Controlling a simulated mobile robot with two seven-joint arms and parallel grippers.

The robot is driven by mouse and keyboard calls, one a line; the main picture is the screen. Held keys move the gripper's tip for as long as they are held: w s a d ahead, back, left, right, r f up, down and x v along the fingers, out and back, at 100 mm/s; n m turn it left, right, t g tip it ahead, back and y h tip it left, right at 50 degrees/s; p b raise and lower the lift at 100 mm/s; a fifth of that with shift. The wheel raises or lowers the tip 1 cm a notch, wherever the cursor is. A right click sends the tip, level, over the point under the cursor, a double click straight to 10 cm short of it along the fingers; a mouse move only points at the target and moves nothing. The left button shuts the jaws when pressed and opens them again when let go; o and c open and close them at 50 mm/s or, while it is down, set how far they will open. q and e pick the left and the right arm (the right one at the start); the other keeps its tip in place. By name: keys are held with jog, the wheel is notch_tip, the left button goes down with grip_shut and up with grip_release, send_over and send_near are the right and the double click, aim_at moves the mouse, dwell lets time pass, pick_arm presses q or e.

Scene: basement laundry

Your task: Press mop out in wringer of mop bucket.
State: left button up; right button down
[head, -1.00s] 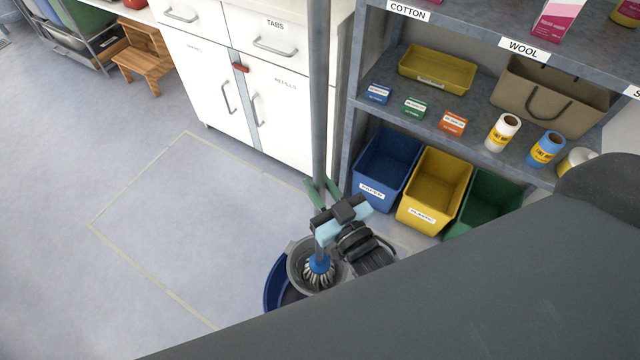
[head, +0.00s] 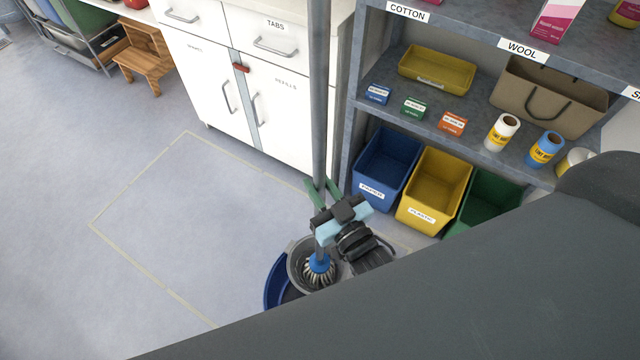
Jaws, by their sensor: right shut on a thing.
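The mop has a grey pole (head: 318,90) that stands nearly upright, with a blue collar and pale strands (head: 319,273) at its lower end. The strands are down inside the grey round wringer (head: 295,260) of the mop bucket. The blue mop bucket (head: 273,287) stands on the floor, its near side hidden by a dark part of my body. My right gripper (head: 323,193), with green fingers, is shut on the mop pole above the wringer. How firmly the strands press on the wringer cannot be seen. My left gripper is not in view.
A white cabinet (head: 210,85) stands behind the pole. A grey shelf (head: 415,118) with blue, yellow and green bins (head: 433,190) below stands at the right. A wooden step stool (head: 147,62) is at the far left. The taped floor area (head: 190,220) left of the bucket is clear.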

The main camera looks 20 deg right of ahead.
jog(key=shift+s+a+f, duration=0.1)
jog(key=shift+a+f, duration=0.05)
jog(key=shift+f, duration=0.15)
dwell(0.8)
